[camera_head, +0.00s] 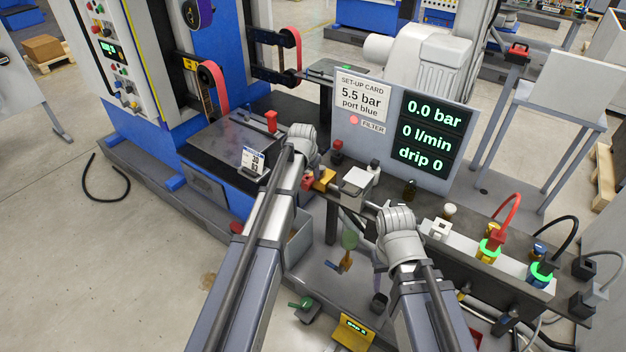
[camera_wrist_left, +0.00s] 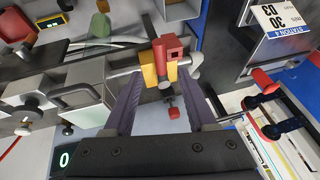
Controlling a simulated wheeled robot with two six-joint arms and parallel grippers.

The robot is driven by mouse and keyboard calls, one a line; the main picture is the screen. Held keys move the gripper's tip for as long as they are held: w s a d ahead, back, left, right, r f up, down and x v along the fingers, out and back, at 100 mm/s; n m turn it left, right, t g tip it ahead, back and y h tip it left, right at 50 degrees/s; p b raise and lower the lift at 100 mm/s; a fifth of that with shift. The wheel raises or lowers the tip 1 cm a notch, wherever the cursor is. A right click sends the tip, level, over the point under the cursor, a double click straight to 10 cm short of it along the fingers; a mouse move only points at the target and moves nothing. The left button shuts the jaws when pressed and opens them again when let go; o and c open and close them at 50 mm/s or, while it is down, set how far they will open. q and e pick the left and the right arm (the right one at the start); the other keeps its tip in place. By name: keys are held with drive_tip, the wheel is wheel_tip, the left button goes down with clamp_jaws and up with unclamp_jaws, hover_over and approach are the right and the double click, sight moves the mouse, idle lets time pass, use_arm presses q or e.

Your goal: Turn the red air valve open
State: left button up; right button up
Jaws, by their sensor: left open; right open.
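The red air valve handle (camera_head: 307,183) sits beside a yellow valve body (camera_head: 324,178) on the bench, just right of my left arm's end. In the left wrist view the red handle (camera_wrist_left: 167,46) stands on the yellow body (camera_wrist_left: 149,69), on a grey pipe. My left gripper (camera_wrist_left: 162,84) is open, its two purple-grey fingers on either side below the valve, with nothing held. In the head view my left arm hides its fingers. My right gripper (camera_head: 379,300) hangs low at the bench's front, mostly hidden by its wrist; I see nothing held.
A display panel (camera_head: 432,134) reads 0.0 bar, 0 l/min, drip 0; its set-up card (camera_head: 361,95) reads 5.5 bar, port blue. Glowing green-ringed ports with red (camera_head: 490,245) and black hoses stand at the right. A numbered card (camera_head: 253,160) stands left of my left arm.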

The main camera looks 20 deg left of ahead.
sight(311, 180)
use_arm(q)
drive_tip(key=b+x, duration=0.6)
drive_tip(key=x, duration=0.1)
drive_tip(key=shift+a+f, duration=0.1)
drive_tip(key=shift+f, duration=0.15)
drive_tip(key=shift+r, duration=0.1)
clamp_jaws()
idle(1.1)
